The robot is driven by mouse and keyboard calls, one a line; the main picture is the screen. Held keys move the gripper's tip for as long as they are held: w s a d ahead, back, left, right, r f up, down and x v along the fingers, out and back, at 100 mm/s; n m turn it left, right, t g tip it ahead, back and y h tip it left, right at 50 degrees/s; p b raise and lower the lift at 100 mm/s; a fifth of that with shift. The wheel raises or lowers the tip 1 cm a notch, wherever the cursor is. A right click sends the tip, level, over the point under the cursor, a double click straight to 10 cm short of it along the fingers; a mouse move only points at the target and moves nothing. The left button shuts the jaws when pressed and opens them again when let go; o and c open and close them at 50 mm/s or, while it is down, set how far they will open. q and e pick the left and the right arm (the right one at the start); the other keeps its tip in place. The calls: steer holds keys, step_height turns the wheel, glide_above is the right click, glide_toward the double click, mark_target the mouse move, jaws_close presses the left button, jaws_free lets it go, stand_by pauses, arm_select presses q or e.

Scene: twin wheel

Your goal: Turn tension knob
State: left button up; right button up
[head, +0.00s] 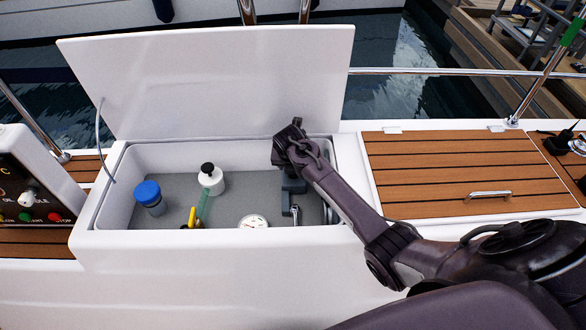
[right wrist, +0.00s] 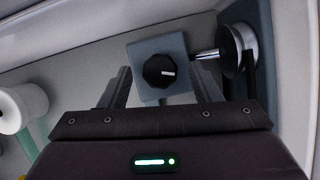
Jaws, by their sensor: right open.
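A round black knob (right wrist: 160,70) with a white pointer mark sits on a blue-grey block (right wrist: 176,47) in the right wrist view. The mark points to the right in that picture. My right gripper (right wrist: 163,84) is open, with one finger on each side of the knob and block. I cannot tell whether either finger touches them. In the head view my right arm reaches into the open locker, its wrist above the grey block (head: 293,186); the knob and fingertips are hidden there. My left gripper is out of view.
The white locker (head: 88,205) has its lid (head: 210,85) raised behind. A metal wheel on a shaft (right wrist: 238,50) is close right of the block.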

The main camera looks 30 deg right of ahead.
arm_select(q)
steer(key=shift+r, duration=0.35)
arm_select(e)
steer(key=shift+w+d+f, duration=0.1)
steer(key=shift+f, duration=0.25)
steer(key=shift+c, duration=0.4)
steer(key=c, duration=0.9)
steer(key=shift+r, duration=0.1)
